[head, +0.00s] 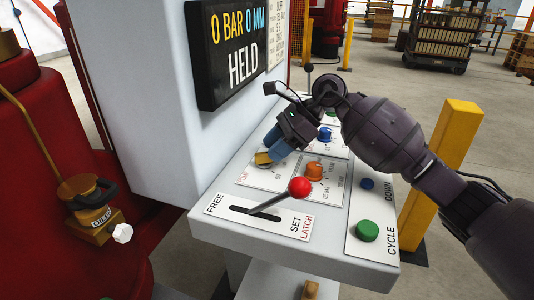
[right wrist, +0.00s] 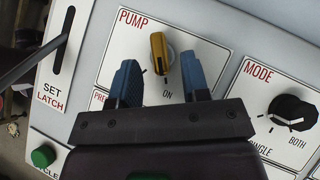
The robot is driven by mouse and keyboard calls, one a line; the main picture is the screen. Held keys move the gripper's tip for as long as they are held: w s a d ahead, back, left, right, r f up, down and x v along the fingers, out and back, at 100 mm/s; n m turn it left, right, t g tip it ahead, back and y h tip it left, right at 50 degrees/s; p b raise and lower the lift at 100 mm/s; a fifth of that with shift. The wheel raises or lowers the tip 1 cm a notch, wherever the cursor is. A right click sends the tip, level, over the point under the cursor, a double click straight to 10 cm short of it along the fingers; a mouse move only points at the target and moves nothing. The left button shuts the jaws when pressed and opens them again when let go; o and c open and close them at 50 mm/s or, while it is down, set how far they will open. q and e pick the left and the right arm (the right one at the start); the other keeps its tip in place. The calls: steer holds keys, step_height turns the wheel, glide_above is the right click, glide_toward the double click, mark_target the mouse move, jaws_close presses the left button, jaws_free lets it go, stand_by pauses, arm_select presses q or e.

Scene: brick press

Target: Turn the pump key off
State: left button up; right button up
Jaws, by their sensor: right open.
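The pump key (head: 263,158) is a small brass-yellow key on the white PUMP plate of the sloping console. In the right wrist view the key (right wrist: 159,50) stands lengthwise up the picture, its lower end towards the word ON. My right gripper (head: 274,146) is open over the plate. In the right wrist view its blue fingers (right wrist: 160,72) stand apart on either side of the key, with gaps at both sides. The OFF mark cannot be made out in that view. My left gripper is not in view.
A red-knobbed lever (head: 299,187) stands in the latch slot close by. An orange knob (head: 315,171), a blue knob (head: 325,134) and a green button (head: 367,231) are on the console. The display (head: 240,50) reads 0 BAR, 0 MM, HELD. A MODE knob (right wrist: 292,111) is at right.

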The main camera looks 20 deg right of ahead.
mark_target(264, 158)
steer(key=shift+x, duration=1.3)
jaws_close()
